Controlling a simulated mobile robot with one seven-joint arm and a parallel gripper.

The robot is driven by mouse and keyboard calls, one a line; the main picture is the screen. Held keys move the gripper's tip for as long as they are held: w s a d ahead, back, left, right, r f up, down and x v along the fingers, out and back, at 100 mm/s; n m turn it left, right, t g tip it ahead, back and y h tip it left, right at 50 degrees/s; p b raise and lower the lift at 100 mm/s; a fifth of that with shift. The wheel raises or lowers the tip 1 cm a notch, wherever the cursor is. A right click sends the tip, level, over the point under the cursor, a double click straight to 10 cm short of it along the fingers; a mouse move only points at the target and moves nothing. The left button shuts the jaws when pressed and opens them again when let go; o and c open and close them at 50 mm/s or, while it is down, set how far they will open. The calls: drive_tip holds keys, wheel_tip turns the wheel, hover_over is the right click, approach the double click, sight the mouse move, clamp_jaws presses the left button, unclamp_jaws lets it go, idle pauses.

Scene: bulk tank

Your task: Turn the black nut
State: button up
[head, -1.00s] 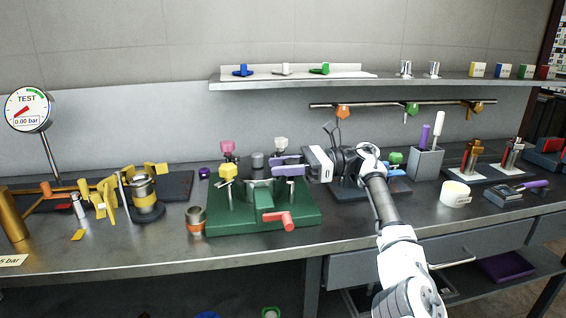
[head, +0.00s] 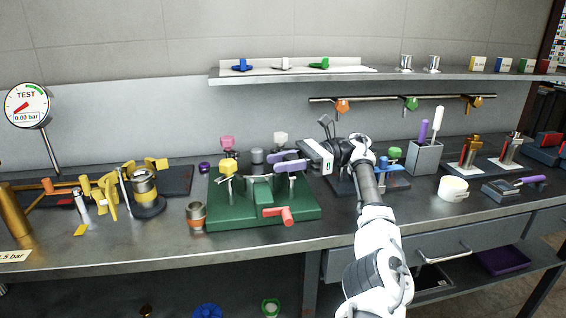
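No nut shows clearly as black. On the green fixture (head: 230,213), a dark grey round piece (head: 257,155) stands at the back middle. A metal post (head: 292,184) stands at the front right, and its top is hidden behind my gripper (head: 287,161). My gripper reaches in from the right with its two purple fingers spread one behind the other above this post. Whether a nut is between the fingers is hidden.
A yellow knob (head: 228,167), a pink knob (head: 227,143) and a pale knob (head: 280,138) stand close around my gripper. A red handle (head: 279,215) sticks out in front. A metal cup (head: 196,215) stands left of the fixture. A shelf (head: 400,80) runs above.

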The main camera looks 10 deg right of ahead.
drive_tip(key=o, duration=0.4)
drive_tip(key=shift+a, duration=0.15)
wheel_tip(320, 180, up, 20)
drive_tip(key=p, duration=1)
